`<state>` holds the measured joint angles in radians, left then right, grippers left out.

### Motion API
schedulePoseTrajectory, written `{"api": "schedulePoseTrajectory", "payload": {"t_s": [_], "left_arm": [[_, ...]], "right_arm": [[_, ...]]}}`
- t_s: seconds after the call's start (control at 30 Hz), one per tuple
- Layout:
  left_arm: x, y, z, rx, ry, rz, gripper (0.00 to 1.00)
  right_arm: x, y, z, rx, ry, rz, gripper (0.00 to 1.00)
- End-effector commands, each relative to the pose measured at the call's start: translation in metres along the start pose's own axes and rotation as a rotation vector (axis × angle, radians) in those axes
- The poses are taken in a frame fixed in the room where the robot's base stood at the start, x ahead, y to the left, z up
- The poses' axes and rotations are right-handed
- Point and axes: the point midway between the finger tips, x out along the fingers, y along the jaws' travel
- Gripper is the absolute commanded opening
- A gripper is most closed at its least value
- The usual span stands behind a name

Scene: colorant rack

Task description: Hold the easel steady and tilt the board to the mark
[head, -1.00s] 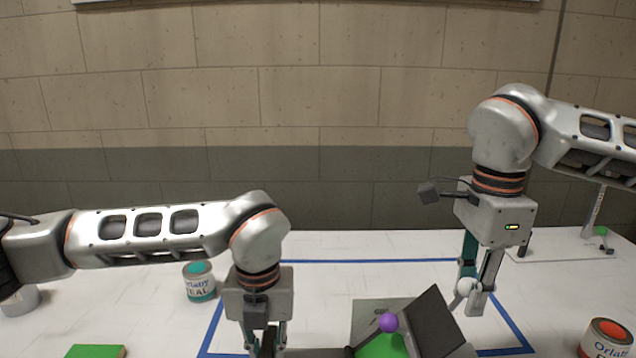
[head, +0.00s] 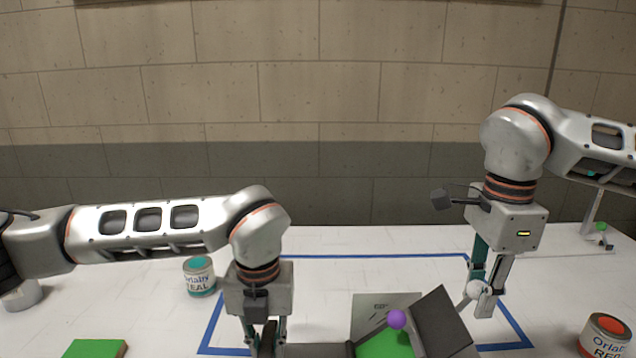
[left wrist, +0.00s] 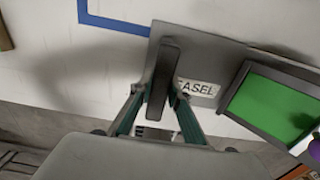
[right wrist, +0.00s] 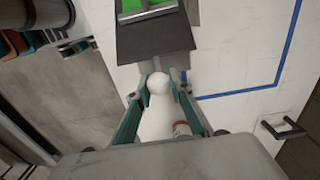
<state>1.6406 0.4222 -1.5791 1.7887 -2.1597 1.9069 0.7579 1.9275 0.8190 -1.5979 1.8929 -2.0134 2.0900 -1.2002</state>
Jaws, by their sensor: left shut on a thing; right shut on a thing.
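The grey easel base (head: 400,301) stands inside the blue outline; its "EASEL" label shows in the left wrist view (left wrist: 197,88). My left gripper (head: 266,344) is shut on the easel's dark upright handle (left wrist: 163,80). The dark board (head: 441,325) is tilted up at the easel's right side. My right gripper (head: 480,302) is shut on the white round knob (right wrist: 159,83) at the board's edge. A green panel (head: 388,344) and a purple ball (head: 396,318) show left of the board. I cannot make out which part is the mark.
A teal can (head: 199,277) stands left of the blue tape outline (head: 340,257), and a red can (head: 605,338) at the right front. A green block (head: 95,349) lies at the left front. The white table behind the easel is mostly clear.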

Motion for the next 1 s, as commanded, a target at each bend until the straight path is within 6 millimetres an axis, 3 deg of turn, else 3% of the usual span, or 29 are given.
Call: {"api": "schedulePoseTrajectory", "payload": {"t_s": [1.0], "left_arm": [[0.0, 0.002, 0.001, -0.004, 0.0, 0.002, 0.0]], "right_arm": [[0.021, 0.001, -0.02, 0.004, 0.004, 0.006, 0.0]]}}
